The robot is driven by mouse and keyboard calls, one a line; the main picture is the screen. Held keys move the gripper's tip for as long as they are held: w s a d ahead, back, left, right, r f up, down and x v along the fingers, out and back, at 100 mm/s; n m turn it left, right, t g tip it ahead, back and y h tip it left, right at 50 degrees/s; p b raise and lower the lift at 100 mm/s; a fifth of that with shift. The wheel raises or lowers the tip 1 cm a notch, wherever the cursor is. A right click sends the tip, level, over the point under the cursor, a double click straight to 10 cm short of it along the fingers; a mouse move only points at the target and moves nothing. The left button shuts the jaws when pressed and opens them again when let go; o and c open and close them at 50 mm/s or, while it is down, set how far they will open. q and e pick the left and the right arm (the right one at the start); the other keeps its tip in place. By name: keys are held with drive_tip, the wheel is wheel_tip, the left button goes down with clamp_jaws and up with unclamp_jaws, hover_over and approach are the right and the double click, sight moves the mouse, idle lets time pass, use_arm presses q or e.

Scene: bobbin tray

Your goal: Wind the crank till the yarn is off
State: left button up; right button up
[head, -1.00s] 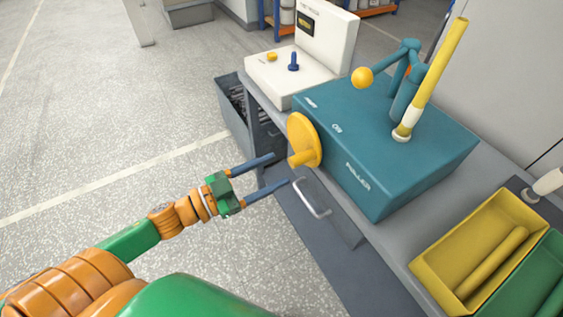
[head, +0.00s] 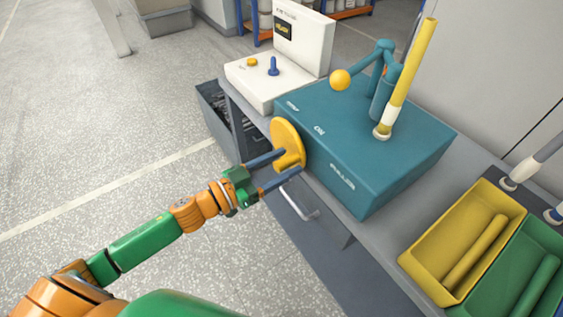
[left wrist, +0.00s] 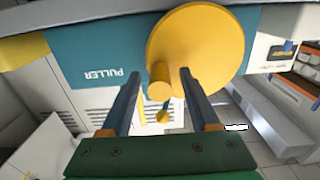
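The crank is a yellow disc (head: 283,133) with a stub knob (head: 290,160) on the front of a teal box (head: 350,180) marked PULLER. My left gripper (head: 291,160) is open, its two blue fingers reaching the disc on either side of the knob. In the left wrist view the knob (left wrist: 158,88) shows between the spread fingers (left wrist: 159,73), with gaps at both sides. A tall yellow tube (head: 413,65) stands tilted on the box, with a white band, perhaps yarn, near its foot (head: 391,117). My right gripper is out of view.
A teal arm with a yellow ball (head: 340,79) stands beside the tube. A white control unit (head: 262,82) is at the back left. Yellow (head: 410,262) and green (head: 480,302) bins hold rods at right. A drawer handle (head: 300,203) sits below the crank.

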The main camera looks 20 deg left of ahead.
use_arm(q)
clamp_jaws()
drive_tip(key=f+m, duration=0.1)
drive_tip(key=m, duration=0.2)
drive_tip(key=shift+f, duration=0.15)
drive_tip(key=w+a+f+m+b, duration=0.2)
drive_tip(key=m+b, duration=0.2)
drive_tip(key=m, duration=0.6)
drive_tip(key=w+a+f+m+b, duration=0.2)
drive_tip(key=m+b, duration=0.3)
drive_tip(key=m, duration=0.6)
drive_tip(key=shift+a+f, duration=0.2)
drive_tip(key=shift+a, duration=0.35)
